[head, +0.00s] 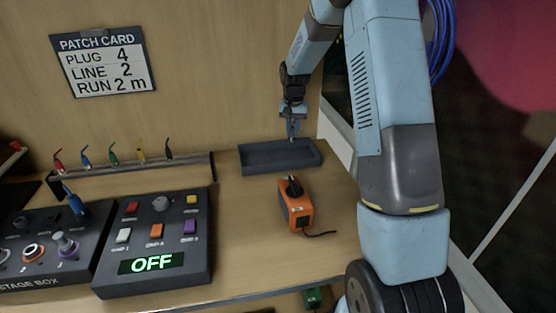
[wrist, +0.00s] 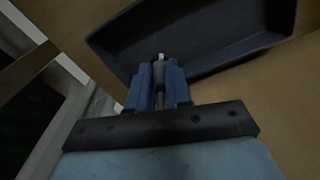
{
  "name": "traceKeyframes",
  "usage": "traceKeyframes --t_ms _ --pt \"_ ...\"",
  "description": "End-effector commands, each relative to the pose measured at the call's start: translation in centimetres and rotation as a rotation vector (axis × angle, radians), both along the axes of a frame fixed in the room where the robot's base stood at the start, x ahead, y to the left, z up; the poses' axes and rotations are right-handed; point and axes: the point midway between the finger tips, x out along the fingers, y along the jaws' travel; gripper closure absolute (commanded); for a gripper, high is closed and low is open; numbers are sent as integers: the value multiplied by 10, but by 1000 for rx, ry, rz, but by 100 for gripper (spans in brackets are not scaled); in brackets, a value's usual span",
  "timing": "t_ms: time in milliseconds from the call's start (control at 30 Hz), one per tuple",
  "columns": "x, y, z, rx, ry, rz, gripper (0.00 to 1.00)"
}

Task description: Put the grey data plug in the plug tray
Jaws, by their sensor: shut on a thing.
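My gripper (head: 292,128) points down at the plug tray (head: 282,168), a dark, shallow, empty-looking tray at the back right of the bench. In the wrist view its blue fingers (wrist: 159,84) are shut on the grey data plug (wrist: 158,68), a small grey body with a paler tip. The fingers hide most of the plug. In the head view the plug is too small to make out clearly, and its tip appears over the tray's back part. In the wrist view the tray (wrist: 225,57) lies beyond the fingertips. I cannot tell the exact height of the plug above it.
An orange box (head: 296,206) with a black top and cable stands just in front of the tray. A rack (head: 130,176) with several coloured plugs is to the left. A control panel (head: 155,240) reading OFF and a stage box (head: 45,250) fill the front left.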

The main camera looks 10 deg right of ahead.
Motion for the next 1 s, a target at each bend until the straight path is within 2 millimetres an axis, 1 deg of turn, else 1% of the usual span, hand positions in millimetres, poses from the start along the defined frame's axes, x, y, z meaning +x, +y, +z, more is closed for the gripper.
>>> traceKeyframes --t_ms 133,267,500,600,700,800,867,933,1000 --pt "-5 6 3 -3 1 26 100" --pt "-26 11 13 -10 4 110 100" --pt "-91 24 39 -17 11 363 100" --pt "-115 26 46 -13 11 451 100" --pt "-134 28 51 -9 11 519 100" --pt "-145 29 53 -5 10 558 100" --pt "-147 29 53 -4 9 573 100" --pt "-143 28 51 -4 10 579 100" --pt "-135 26 47 -3 11 581 100"
